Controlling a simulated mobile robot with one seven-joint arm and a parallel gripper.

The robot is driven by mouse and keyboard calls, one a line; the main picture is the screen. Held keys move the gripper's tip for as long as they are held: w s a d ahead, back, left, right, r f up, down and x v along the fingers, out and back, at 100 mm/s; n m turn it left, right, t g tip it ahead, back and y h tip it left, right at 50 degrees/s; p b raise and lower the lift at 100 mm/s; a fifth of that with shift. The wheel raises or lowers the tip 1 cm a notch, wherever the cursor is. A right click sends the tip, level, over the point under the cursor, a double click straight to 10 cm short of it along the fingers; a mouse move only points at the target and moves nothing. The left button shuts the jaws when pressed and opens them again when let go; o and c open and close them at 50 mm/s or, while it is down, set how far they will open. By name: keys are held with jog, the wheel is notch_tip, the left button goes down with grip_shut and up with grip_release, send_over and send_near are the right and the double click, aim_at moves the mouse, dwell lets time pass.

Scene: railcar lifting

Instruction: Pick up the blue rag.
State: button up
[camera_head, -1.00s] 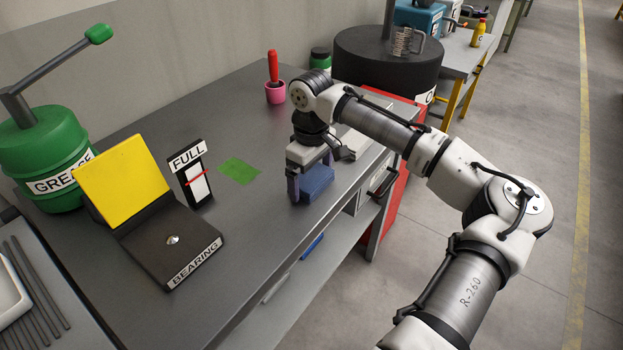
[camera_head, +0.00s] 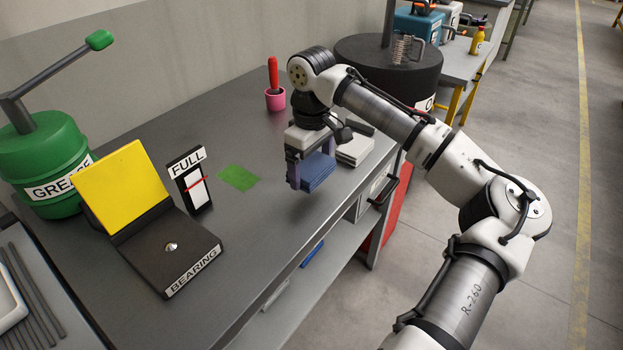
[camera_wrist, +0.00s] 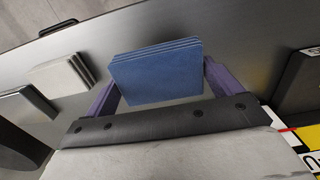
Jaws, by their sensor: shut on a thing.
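The blue rag (camera_head: 318,171) is a folded, layered stack held between the purple fingers of my gripper (camera_head: 308,180). The rag appears raised a little above the grey workbench, with a shadow under it. In the wrist view, the blue rag (camera_wrist: 158,73) sits between the two fingers of my gripper (camera_wrist: 160,85), one finger at each side. My gripper is shut on it.
A pale folded stack (camera_head: 355,148) lies on the workbench (camera_head: 262,225) just right of the rag. A green patch (camera_head: 239,177), a FULL gauge (camera_head: 190,180), a black BEARING box (camera_head: 172,247) with yellow lid and a pink cup (camera_head: 275,99) stand to the left and back.

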aim_at(311, 165)
notch_tip(311, 165, up, 15)
dwell(0.3)
